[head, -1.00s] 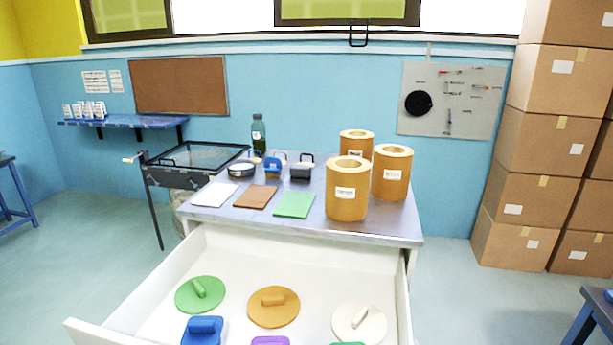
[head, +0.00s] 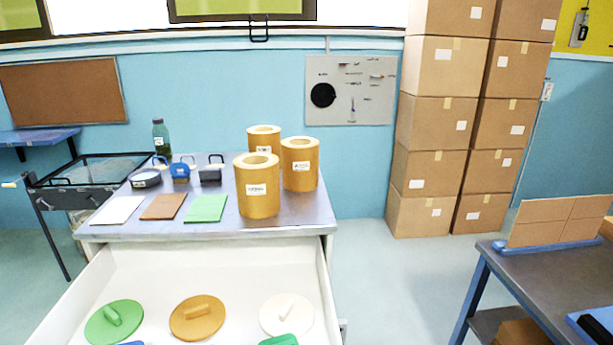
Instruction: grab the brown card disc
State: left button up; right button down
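A brown disc (head: 185,325) with a raised bar handle lies flat in the open white drawer (head: 190,275), in the middle of its row. A green disc (head: 103,328) with a handle lies to its left, and a cream-white disc (head: 298,318) with a handle lies to its right. The disc's handle is uncovered and nothing lies on top of it. Neither of my grippers shows in the head view.
The drawer sticks out from a metal-topped table (head: 120,232). Stacked cartons (head: 432,165) stand behind right. Another table (head: 560,275) with a board is at right.

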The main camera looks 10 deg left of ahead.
aim_at(198, 317)
jog(key=j+u, duration=0.25)
jog(key=u, duration=0.2)
jog(key=j+u, duration=0.25)
jog(key=u, duration=0.25)
